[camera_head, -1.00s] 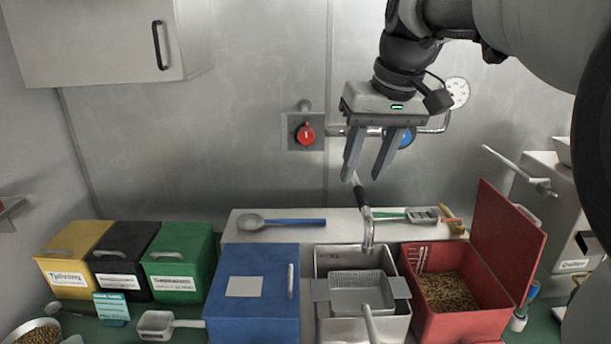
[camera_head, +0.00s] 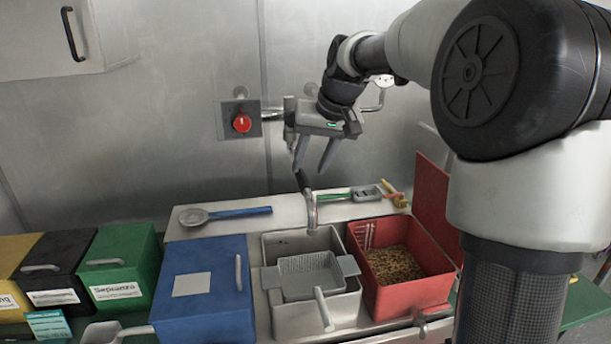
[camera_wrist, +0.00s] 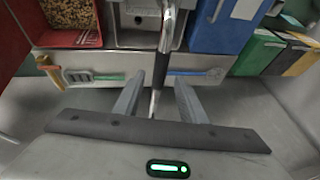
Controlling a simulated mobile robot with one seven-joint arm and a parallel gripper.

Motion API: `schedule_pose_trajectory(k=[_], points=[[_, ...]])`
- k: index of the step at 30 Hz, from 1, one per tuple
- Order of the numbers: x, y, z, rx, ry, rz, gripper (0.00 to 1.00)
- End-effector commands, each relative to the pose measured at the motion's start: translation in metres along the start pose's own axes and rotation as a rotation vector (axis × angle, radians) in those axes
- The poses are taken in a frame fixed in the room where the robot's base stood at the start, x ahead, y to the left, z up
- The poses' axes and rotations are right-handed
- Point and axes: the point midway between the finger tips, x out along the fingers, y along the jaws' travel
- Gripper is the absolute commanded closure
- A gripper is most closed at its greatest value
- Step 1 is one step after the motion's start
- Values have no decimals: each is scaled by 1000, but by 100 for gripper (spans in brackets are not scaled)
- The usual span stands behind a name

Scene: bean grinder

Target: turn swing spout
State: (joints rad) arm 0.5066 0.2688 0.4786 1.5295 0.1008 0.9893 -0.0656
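The swing spout (camera_head: 312,213) is a chrome pipe with a black sleeve, bending down over the metal basin (camera_head: 343,307) in the head view. In the wrist view the spout (camera_wrist: 168,28) runs up the middle, and its black sleeve (camera_wrist: 161,68) lies between my fingers. My gripper (camera_head: 309,169) is at the sleeve and is open. The wrist view shows the gripper (camera_wrist: 158,84) with one finger on each side of the spout and visible gaps. The wall end of the spout is hidden behind my gripper in the head view.
A red knob (camera_head: 242,123) is on the wall left of my gripper. A grey strainer (camera_head: 309,279) sits on the basin. A blue box (camera_head: 205,295) stands left and an open red bin (camera_head: 408,292) of beans right. A blue-handled ladle (camera_head: 225,213) lies on the ledge.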

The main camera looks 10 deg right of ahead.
Motion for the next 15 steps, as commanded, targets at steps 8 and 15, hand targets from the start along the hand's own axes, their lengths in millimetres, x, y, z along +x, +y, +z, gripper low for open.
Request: schedule_pose_trajectory(k=[8,15], points=[[39,-1,0,-2,-1,-1,62],[45,-1,0,-1,0,0,62]])
